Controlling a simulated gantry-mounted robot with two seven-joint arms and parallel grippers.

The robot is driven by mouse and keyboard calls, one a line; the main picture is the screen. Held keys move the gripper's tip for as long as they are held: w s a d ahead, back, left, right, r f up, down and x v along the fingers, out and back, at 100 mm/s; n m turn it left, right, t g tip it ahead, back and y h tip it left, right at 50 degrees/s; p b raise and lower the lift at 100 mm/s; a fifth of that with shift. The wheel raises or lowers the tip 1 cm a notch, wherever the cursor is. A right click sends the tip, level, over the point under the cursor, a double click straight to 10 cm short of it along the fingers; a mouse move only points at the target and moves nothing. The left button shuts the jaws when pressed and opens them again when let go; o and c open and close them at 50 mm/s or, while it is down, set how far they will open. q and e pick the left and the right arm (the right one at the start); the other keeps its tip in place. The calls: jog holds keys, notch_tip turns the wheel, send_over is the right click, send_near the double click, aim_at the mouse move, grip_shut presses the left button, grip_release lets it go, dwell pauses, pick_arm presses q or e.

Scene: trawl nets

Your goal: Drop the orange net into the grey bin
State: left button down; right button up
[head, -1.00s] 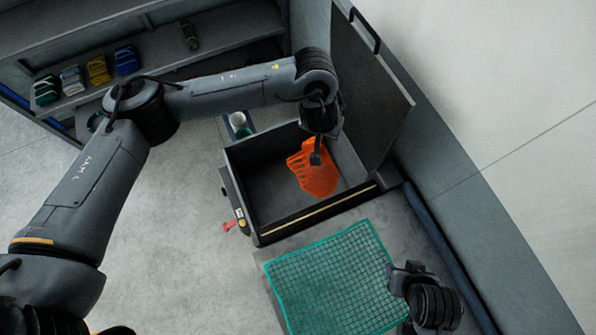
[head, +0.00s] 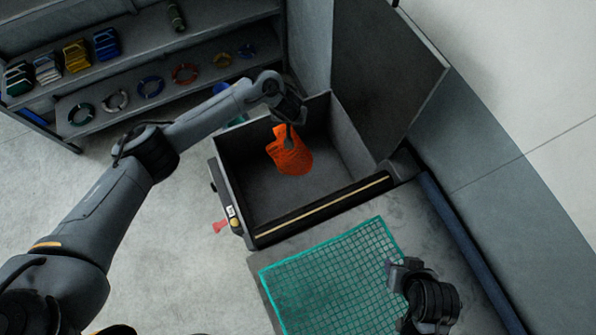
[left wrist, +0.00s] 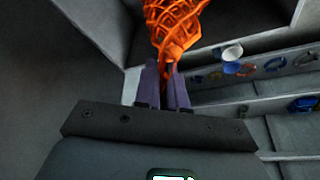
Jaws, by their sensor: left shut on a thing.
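The orange net (head: 290,156) hangs bunched from my left gripper (head: 288,138) over the open grey bin (head: 226,172) in the head view. My left gripper is shut on the net's upper end. In the left wrist view the fingers (left wrist: 164,88) pinch the orange net (left wrist: 174,24), which spreads out past the fingertips. I cannot tell whether its lower end touches the bin floor. My right gripper (head: 398,275) is near the right edge of the green net; its fingers are too unclear to judge.
A green net (head: 325,280) lies flat on a grey surface in front of the bin. The bin's lid (head: 385,80) stands raised at the right. A shelf unit (head: 215,48) behind holds folded nets and several coloured rings. A red handle (head: 221,227) sticks out at the bin's left.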

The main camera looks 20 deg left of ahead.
pick_arm(q)
notch_tip(320, 180, down, 8)
jog(key=s+b, duration=0.1)
jog(key=b, duration=0.7)
jog(key=shift+a+f, duration=0.2)
jog(key=shift+f, duration=0.05)
grip_release()
dwell(0.8)
jog(key=shift+r, duration=0.1)
jog(key=r+p, duration=0.2)
jog(key=p, duration=0.1)
jog(key=r+g+p, duration=0.1)
jog(key=p, duration=0.2)
jog(key=s+r+g+p, duration=0.1)
jog(key=r+p, duration=0.1)
jog(key=p, duration=0.1)
jog(key=shift+s+d+r, duration=0.1)
jog(key=shift+r, duration=0.25)
